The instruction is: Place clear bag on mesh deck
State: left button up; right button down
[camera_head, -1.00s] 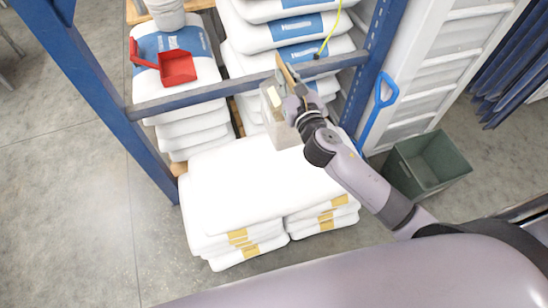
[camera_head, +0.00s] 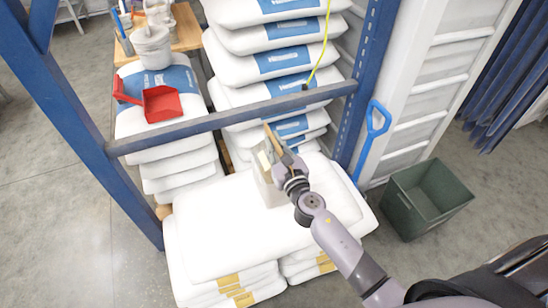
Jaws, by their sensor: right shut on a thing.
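My right gripper (camera_head: 284,160) is shut on the clear bag (camera_head: 268,186), a pale, see-through, boxy bag. The bag hangs upright from it in front of the blue rack beam, over the stacked white sacks (camera_head: 215,235). I cannot tell whether its bottom touches the top sack. No mesh deck can be made out; sacks cover the area around the rack. My left gripper is not in view.
The blue rack beam (camera_head: 235,116) crosses behind the gripper between two posts. A red scoop (camera_head: 162,104) lies on sacks at the left, near a white bucket (camera_head: 152,48). A blue-handled shovel (camera_head: 372,138) and green bin (camera_head: 425,200) stand at the right.

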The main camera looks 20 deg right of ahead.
jog(key=shift+f+b, duration=1.4)
jog(key=shift+f, duration=0.5)
jog(key=shift+f, duration=0.2)
jog(key=c, duration=1.7)
grip_release()
